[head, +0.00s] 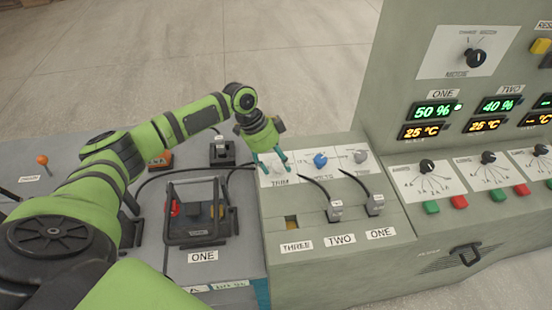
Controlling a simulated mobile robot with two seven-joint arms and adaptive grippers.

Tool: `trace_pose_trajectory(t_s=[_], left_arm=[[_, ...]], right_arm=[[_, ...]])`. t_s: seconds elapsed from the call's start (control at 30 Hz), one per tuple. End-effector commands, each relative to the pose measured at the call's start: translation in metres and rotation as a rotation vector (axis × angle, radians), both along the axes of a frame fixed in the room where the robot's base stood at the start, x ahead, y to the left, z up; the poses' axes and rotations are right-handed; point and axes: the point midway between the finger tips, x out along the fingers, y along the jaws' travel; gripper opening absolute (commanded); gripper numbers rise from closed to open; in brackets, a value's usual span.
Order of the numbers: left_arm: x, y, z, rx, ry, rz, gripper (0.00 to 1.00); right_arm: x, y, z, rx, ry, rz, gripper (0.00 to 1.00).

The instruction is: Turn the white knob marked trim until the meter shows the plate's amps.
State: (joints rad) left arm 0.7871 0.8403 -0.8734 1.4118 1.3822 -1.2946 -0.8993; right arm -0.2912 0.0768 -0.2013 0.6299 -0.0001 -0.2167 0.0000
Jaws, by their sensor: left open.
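The white trim knob (279,169) is on the sloped panel of the console, just above a label that reads TRIM (279,180). My left gripper (273,166) reaches down over it from the upper left. The knob's pointer is not readable. I cannot make out the amp meter or the plate's amps. My right gripper is not in view.
A blue knob (320,160) and a grey knob (360,157) sit to the right. Two cable plugs (335,212) (375,204) stand in front, by labels TWO and ONE. A tall cabinet (397,95) with 50 % and 40 % displays rises at right.

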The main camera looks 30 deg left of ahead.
Motion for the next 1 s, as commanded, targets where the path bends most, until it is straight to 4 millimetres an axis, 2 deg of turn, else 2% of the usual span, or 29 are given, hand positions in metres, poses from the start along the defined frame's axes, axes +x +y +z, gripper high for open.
trace_pose_trajectory(t_s=[0.13,0.17,0.2,0.27,0.3,0.53,0.8,1.0], left_arm=[[0.000,0.000,0.000,0.000,0.000,0.000,0.60],[0.000,0.000,0.000,0.000,0.000,0.000,0.52],[0.000,0.000,0.000,0.000,0.000,0.000,0.36],[0.000,0.000,0.000,0.000,0.000,0.000,0.12],[0.000,0.000,0.000,-0.001,0.000,0.000,0.04],[0.000,-0.001,0.002,-0.003,0.000,0.016,0.04],[-0.002,-0.003,0.008,-0.005,0.000,0.247,0.04],[0.000,-0.003,0.005,-0.007,-0.004,0.361,0.04]], right_arm=[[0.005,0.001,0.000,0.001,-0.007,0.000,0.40],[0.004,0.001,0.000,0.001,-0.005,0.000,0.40],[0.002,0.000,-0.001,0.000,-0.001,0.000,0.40],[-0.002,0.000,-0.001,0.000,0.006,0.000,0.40],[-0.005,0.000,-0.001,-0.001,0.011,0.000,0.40],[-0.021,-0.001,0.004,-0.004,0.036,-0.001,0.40],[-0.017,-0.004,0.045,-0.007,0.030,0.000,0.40],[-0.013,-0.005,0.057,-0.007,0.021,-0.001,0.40]])
